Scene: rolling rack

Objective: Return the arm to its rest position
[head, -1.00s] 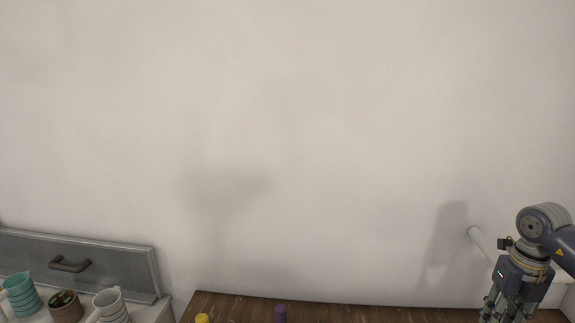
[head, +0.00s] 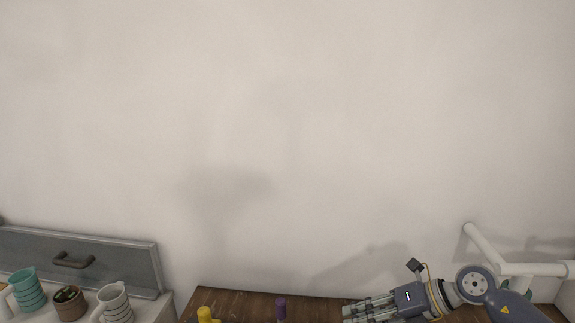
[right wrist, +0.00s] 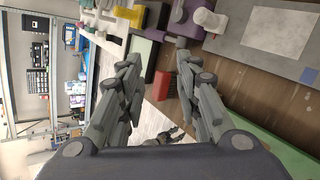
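My right gripper (head: 368,309) is low at the right in the head view, pointing left above the brown wooden tabletop (head: 240,304). In the right wrist view my right gripper (right wrist: 157,68) has its two fingers spread apart with nothing held between them. Objects seen between the fingers lie beyond them. My left gripper is not in the head view.
A white pipe frame (head: 520,268) stands behind my right arm. At left are a teal mug (head: 27,290), a brown pot (head: 69,304), a white mug (head: 115,303) and a grey drawer front (head: 105,262).

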